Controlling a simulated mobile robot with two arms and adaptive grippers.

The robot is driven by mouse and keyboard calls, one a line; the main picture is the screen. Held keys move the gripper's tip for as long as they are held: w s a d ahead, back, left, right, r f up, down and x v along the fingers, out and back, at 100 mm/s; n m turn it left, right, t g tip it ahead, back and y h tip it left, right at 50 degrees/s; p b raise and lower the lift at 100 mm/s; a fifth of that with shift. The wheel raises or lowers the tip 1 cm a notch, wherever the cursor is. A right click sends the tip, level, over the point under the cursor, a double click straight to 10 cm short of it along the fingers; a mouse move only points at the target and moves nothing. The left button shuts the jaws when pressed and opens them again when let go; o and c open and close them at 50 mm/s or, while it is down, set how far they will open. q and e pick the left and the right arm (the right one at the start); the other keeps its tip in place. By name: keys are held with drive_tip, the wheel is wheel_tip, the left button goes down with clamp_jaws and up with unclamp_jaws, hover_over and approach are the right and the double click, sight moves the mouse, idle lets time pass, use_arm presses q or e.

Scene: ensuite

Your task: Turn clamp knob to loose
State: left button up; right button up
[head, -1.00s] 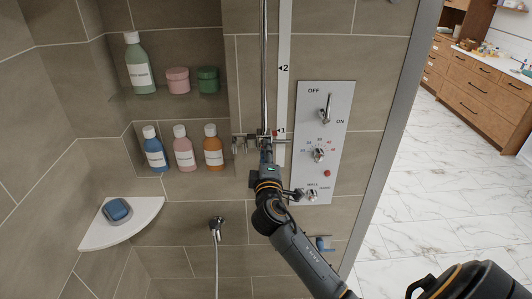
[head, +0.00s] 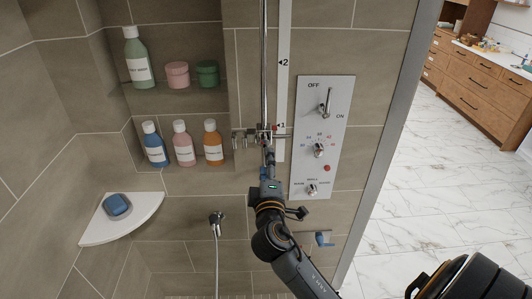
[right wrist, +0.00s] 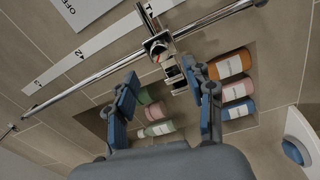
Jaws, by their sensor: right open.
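The clamp (head: 246,139) sits on the vertical chrome rail (head: 264,60), beside the numbered strip, near its 1 mark. It shows larger in the right wrist view (right wrist: 158,46), with a small dark knob (right wrist: 176,78) sticking out toward my fingers. My right gripper (head: 268,157) is just below and in front of the clamp in the head view. In the right wrist view my right gripper (right wrist: 162,70) is open, its blue-padded fingers apart. The knob appears between the fingertips, nearer the right-hand finger; contact cannot be told. My left gripper is not in view.
A control panel (head: 323,130) with a lever and dials is right of the rail. Bottles and jars stand in wall niches (head: 180,105) to the left. A corner shelf (head: 105,230) holds blue soap. A hand shower fitting (head: 217,220) is below.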

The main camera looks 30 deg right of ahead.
drive_tip(key=shift+v, duration=2.35)
drive_tip(key=shift+f, duration=0.1)
drive_tip(key=s+a+f+g+y+b, duration=0.1)
drive_tip(key=a+f+g+y+b, duration=0.15)
drive_tip(key=f, duration=1.55)
drive_tip(key=s+a+f+g+y+b, duration=0.1)
drive_tip(key=a+f+g+y+b, duration=0.15)
drive_tip(key=f, duration=1.45)
drive_tip(key=s+a+f+m+g+y+b, duration=0.1)
drive_tip(key=s+f, duration=0.3)
drive_tip(key=f, duration=0.3)
drive_tip(key=s+a+f+g+y+b, duration=0.1)
drive_tip(key=s+f+g, duration=0.1)
drive_tip(key=s+f, duration=0.45)
drive_tip(key=s+a+f+m+g+y+b, duration=0.1)
drive_tip(key=s+f, duration=0.1)
drive_tip(key=f, duration=0.6)
drive_tip(key=s+f+m+g+b, duration=0.1)
drive_tip(key=s+f+g, duration=0.1)
drive_tip(key=s+f, duration=0.3)
drive_tip(key=s+f+m+g+y+b, duration=0.1)
drive_tip(key=s+f, duration=0.5)
drive_tip(key=s, duration=0.7)
drive_tip(key=s+f+m+g+b, duration=0.2)
drive_tip(key=s+f, duration=0.4)
drive_tip(key=s, duration=0.3)
drive_tip(key=shift+s+f+m+g, duration=0.2)
drive_tip(key=shift+m+g, duration=0.2)
drive_tip(key=shift+m, duration=0.2)
